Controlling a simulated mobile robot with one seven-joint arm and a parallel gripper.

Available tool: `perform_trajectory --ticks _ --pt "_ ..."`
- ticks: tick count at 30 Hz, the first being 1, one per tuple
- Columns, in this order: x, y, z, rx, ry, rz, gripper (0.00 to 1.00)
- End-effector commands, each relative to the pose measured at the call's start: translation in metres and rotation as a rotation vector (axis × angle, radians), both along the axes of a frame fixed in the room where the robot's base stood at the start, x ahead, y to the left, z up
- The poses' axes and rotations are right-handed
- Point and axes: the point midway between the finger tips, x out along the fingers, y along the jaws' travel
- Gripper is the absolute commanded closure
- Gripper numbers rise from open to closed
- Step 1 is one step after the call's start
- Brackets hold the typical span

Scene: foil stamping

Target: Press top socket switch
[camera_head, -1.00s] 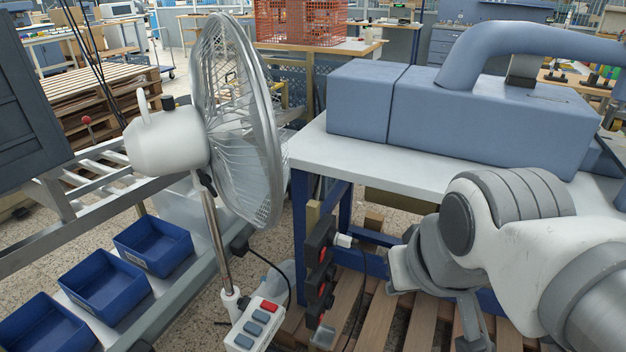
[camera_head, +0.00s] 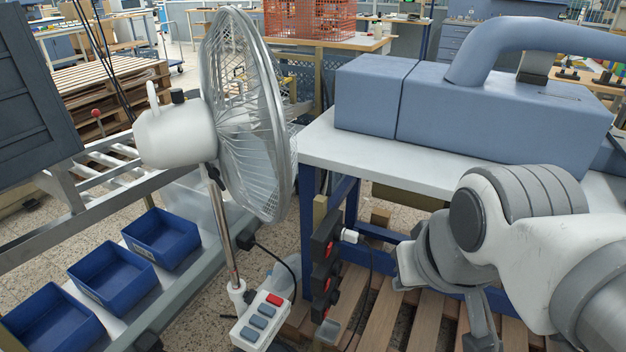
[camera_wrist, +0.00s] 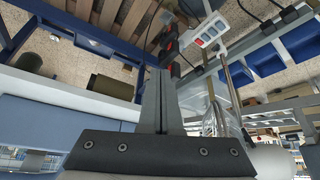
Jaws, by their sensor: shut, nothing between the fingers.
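The socket strip (camera_head: 325,278) is a dark upright unit with red switches, fixed beside the blue leg of the work table. Its top socket (camera_head: 322,246) has a white plug (camera_head: 350,236) beside it at the right. The strip also shows in the wrist view (camera_wrist: 171,48), small and just beyond the fingertips, slightly right of them.
The white table top (camera_head: 350,150) carries a blue machine (camera_head: 480,110). A wooden pallet (camera_head: 400,318) lies under the table. Blue bins (camera_head: 112,275) stand at the left.

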Motion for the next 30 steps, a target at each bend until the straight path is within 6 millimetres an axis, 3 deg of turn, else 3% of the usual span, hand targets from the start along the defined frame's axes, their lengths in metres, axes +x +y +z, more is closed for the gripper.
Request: perform_trajectory --ticks 8,14,30 --pt "0.001 0.000 -0.001 0.006 0.004 -0.006 1.00" --pt "0.012 0.004 -0.008 0.090 0.062 -0.090 1.00" --pt "0.090 0.011 -0.054 0.572 0.365 -0.619 1.00"
